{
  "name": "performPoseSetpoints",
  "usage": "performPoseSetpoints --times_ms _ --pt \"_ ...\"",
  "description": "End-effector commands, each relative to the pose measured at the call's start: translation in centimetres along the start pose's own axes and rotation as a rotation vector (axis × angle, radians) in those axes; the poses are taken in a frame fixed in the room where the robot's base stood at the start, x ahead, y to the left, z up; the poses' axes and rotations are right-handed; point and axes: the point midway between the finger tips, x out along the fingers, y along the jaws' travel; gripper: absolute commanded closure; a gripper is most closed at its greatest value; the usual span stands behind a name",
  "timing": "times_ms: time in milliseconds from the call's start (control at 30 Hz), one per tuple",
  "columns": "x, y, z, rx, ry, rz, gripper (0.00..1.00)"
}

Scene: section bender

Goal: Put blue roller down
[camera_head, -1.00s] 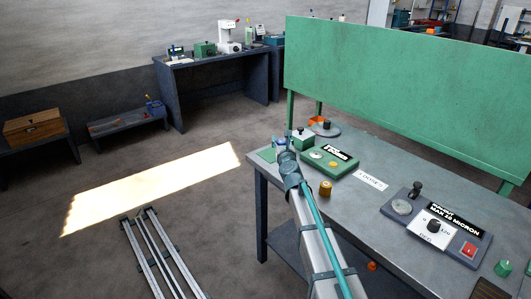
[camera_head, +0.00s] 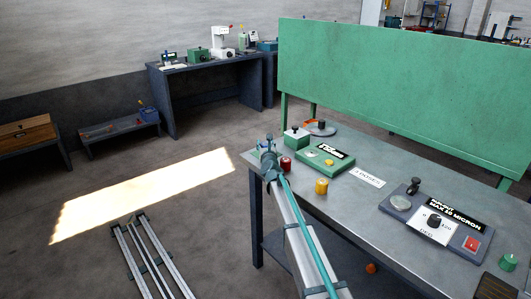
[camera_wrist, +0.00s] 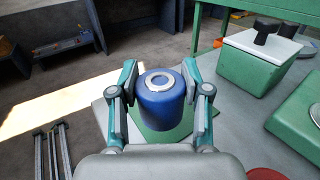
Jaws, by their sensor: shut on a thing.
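The blue roller (camera_wrist: 160,108), with a pale ring on top, stands upright between the two fingers of my gripper (camera_wrist: 160,92) in the wrist view. My gripper is shut on it. A green pad (camera_wrist: 140,140) lies under and around the roller; I cannot tell whether the roller touches it.
A red roller (camera_head: 286,163) stands just right of my gripper, with a yellow roller (camera_head: 321,186) nearer. A green box (camera_head: 296,138) and a green device (camera_head: 325,158) are close by. A grey control panel (camera_head: 435,220) sits farther right.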

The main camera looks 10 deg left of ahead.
Motion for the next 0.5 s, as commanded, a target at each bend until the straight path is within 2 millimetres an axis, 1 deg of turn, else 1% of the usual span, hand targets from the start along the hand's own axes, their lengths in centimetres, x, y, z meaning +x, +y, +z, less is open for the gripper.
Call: performPoseSetpoints --times_ms 33,100,200,500 --pt "-0.1 0.0 -1.1 -0.002 0.000 -0.001 1.00" --pt "-0.1 0.0 -1.9 -0.001 0.001 -0.001 1.00" --pt "-0.1 0.0 -2.6 -0.001 0.000 -0.001 1.00" --pt "-0.1 0.0 -2.7 0.000 -0.001 0.000 1.00"
